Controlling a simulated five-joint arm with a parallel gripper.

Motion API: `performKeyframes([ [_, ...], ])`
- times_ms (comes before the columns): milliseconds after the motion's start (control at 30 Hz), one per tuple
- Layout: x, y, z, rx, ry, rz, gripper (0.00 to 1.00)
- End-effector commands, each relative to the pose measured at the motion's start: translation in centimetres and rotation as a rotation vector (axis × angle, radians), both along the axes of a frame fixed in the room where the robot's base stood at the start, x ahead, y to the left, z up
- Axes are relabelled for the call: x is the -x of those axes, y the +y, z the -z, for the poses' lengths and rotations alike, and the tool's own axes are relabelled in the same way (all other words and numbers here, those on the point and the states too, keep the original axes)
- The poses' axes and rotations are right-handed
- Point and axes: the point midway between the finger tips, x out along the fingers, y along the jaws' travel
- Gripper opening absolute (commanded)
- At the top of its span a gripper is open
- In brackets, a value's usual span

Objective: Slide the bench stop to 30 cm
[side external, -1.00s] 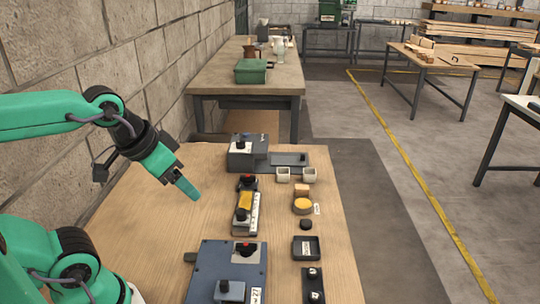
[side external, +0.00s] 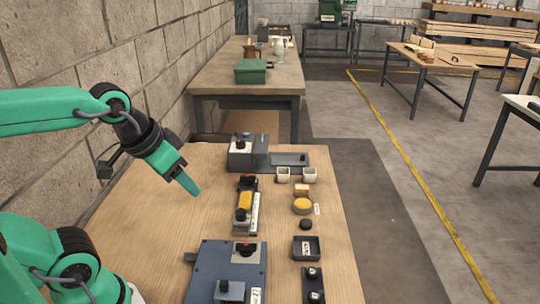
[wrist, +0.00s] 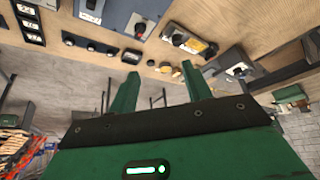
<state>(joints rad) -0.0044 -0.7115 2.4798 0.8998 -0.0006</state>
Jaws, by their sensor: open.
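A narrow dark track with a pale printed scale strip along its right side (side external: 255,212) lies in the middle of the wooden bench. On it sit a yellow block (side external: 244,200) and black knobs; this looks like the bench stop, but its reading is too small to make out. The yellow block also shows in the wrist view (wrist: 196,45), beyond the fingertips. My gripper (side external: 190,187) hangs above the bench to the left of the track, apart from it. In the wrist view its two green fingers (wrist: 157,78) are spread with nothing between them.
A blue panel box (side external: 225,272) stands nearer the camera, and a grey unit with a tray (side external: 243,157) stands beyond the track. Small cups, a yellow round piece (side external: 302,205) and a black tray (side external: 306,248) line the right side. Bare wood lies left of the track.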

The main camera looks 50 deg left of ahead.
Motion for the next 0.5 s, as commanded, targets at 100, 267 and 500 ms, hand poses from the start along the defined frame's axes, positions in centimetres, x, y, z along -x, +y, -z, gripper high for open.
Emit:
performKeyframes([
  [100, -1.0, 0.2, 0.1, 0.001, 0.029, -0.008, 0.49],
  [267, -2.9, 0.5, 0.6, 0.002, 0.082, -0.021, 0.49],
  [500, -6.3, 1.2, 1.9, 0.006, 0.170, -0.046, 0.49],
])
